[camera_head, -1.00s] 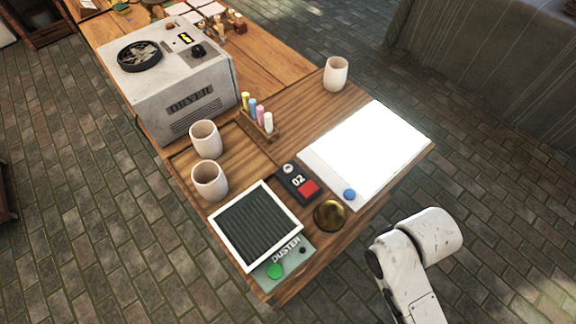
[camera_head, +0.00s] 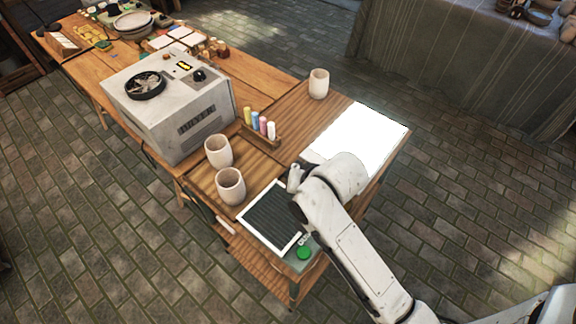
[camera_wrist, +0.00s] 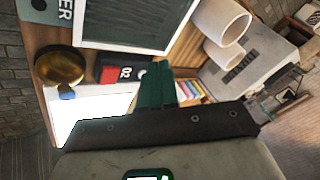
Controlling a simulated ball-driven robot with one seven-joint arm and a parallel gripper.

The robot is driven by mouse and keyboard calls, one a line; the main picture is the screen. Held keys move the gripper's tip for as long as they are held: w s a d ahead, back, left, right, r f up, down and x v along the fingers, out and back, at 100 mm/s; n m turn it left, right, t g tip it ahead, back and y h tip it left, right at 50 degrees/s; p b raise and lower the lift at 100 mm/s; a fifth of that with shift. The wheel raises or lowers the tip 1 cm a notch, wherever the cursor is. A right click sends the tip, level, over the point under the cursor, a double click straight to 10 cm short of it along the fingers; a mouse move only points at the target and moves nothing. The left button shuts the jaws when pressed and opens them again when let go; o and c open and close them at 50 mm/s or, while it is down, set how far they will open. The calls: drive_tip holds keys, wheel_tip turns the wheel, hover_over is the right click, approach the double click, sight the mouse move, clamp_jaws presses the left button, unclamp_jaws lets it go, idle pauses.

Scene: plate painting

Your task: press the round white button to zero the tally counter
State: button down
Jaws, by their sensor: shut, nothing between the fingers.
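The tally counter (camera_wrist: 117,69) is a small black box with a red button (camera_wrist: 107,74) and a display reading 02, seen in the wrist view. My gripper (camera_wrist: 157,78) is shut and empty, its dark green fingers in front of the counter's right end. The round white button at that end is mostly or wholly covered by the fingers, and I cannot tell whether they touch it. In the head view my arm's wrist (camera_head: 335,178) covers the counter.
The brass dome (camera_wrist: 60,67) and glowing white panel (camera_wrist: 85,112) lie close to the counter. The dark-ribbed duster (camera_head: 270,217) borders it. Cups (camera_head: 230,186), a rack of coloured sticks (camera_head: 262,128) and the dryer (camera_head: 170,105) stand further back.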

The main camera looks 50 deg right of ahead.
drive_tip(key=w+d+m+t+h, duration=0.2)
drive_tip(key=w+d+m, duration=0.7)
drive_tip(key=m, duration=1.1)
drive_tip(key=shift+d, duration=1.35)
wheel_tip(320, 180, down, 6)
drive_tip(key=b, duration=0.6)
drive_tip(key=shift+f, duration=0.25)
drive_tip(key=shift+f+b, duration=0.75)
drive_tip(key=shift+f, duration=0.4)
drive_tip(key=shift+f, duration=0.15)
drive_tip(key=shift+f, duration=0.25)
